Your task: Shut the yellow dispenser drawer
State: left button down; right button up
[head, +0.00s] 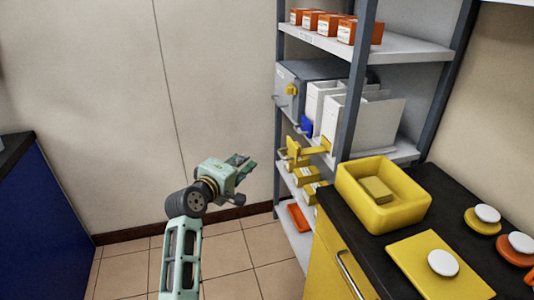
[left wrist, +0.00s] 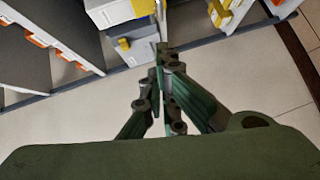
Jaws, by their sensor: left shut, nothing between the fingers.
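A yellow drawer-like part (head: 315,151) juts out from the middle of the shelving rack, below the white boxes. A yellow bracket-shaped end (head: 294,151) shows at its left; I take this to be the dispenser drawer, standing out. My left gripper (head: 243,162) is shut and empty, to the left of the yellow part and apart from it in the head view. In the left wrist view the closed fingers (left wrist: 165,65) point toward the rack. A yellow handle-like piece (left wrist: 220,12) shows at the top there. My right gripper is not in view.
The rack holds a grey box (head: 315,72), white boxes (head: 365,118) and orange boxes (head: 345,31). A dark counter (head: 345,225) with a yellow bin (head: 385,215) stands at the right. Floor (head: 240,265) is open around my arm. A blue cabinet (head: 40,220) stands left.

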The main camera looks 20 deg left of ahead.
pick_arm(q)
jog(key=w+d+f, duration=0.2)
jog(key=w+d, duration=0.2)
jog(key=w, duration=0.5)
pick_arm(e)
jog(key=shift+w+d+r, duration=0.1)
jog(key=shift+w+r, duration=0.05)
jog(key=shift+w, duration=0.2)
pick_arm(q)
jog(key=shift+d+f, duration=0.1)
jog(key=shift+d, duration=0.1)
